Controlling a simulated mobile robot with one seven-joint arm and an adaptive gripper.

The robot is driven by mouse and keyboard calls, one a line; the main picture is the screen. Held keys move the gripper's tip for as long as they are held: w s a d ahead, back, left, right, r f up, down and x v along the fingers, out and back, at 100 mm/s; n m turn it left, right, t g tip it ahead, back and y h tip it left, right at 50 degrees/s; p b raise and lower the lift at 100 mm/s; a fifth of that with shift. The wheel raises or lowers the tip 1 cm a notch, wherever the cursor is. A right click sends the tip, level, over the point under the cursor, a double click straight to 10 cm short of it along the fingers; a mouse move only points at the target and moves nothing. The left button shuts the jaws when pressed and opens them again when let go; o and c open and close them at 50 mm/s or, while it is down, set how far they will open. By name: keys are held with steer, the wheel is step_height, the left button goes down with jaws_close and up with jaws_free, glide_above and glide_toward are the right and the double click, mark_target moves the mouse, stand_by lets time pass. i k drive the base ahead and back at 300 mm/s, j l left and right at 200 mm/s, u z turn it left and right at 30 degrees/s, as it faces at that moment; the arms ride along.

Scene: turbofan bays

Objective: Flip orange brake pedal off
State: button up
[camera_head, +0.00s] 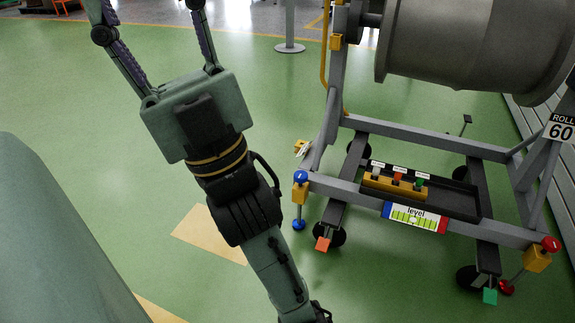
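The orange brake pedal (322,244) is a small flat orange tab. It sits at a dark caster wheel below the front left of the grey engine stand (340,190). A green pedal (490,296) shows at the front right caster. My gripper (150,18) is at the upper left, over the green floor, well apart from the orange pedal. Its two fingers spread wide apart toward the top edge, where their tips are cut off. Nothing shows between the visible parts of the fingers.
A large grey engine cylinder (475,45) hangs above the stand. A dark tray (455,201) holds a yellow block with levers, above a "level" label (414,217). A blue-knobbed jack (300,190) stands left of the tray, a red-knobbed one (538,258) right. Floor between arm and stand is clear.

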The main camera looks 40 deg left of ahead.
mark_target(322, 246)
steer(key=u, duration=0.85)
steer(key=i+j, duration=0.2)
steer(key=j, duration=0.15)
steer(key=i+j+z, duration=0.1)
steer(key=j, duration=0.25)
steer(key=i+j, duration=0.3)
steer(key=i+j+z, duration=0.1)
steer(key=j, duration=0.3)
steer(key=i+j, duration=0.25)
steer(key=j, duration=0.15)
steer(key=i+j, duration=0.2)
steer(key=j, duration=0.2)
steer(key=i+j+z, duration=0.1)
steer(key=j, duration=0.25)
steer(key=i+j, duration=0.2)
steer(key=j, duration=0.2)
steer(key=z, duration=0.05)
